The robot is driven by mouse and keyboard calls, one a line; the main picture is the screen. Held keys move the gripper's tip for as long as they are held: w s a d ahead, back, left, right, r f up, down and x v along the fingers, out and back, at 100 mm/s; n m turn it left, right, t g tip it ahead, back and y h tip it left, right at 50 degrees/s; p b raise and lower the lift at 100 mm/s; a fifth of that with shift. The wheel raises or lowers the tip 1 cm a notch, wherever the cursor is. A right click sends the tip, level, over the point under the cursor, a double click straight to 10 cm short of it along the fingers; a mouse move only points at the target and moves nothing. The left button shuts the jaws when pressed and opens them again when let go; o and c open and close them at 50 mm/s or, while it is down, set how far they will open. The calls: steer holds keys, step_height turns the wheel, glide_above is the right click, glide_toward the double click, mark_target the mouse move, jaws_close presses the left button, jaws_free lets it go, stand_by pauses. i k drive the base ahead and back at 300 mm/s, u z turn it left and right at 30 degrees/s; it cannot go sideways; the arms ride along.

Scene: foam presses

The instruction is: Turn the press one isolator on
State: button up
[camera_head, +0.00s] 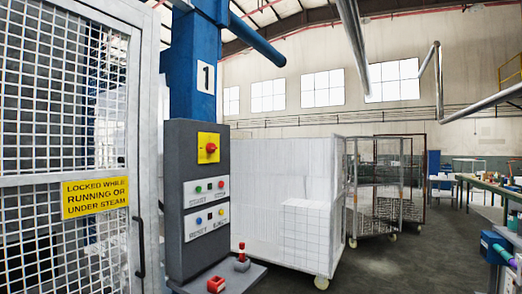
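The press one isolator (211,149) is a red rotary knob on a yellow square plate, high on a dark grey control box (180,205). The box stands in front of a blue column (192,90) with a white plate marked "1" (206,77). The knob's handle position is too small to read. My gripper is not in view.
A mesh guard door (62,120) with a yellow "locked while running or under steam" sign (95,197) stands at left. A shelf below the box holds a red block (216,284) and a red-topped lever (242,256). A white-loaded cart (288,200) stands right; floor (385,262) is clear beyond.

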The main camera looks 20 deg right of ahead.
mark_target(211, 148)
steer(key=z, duration=0.45)
steer(key=i, duration=1.1)
steer(key=z, duration=0.1)
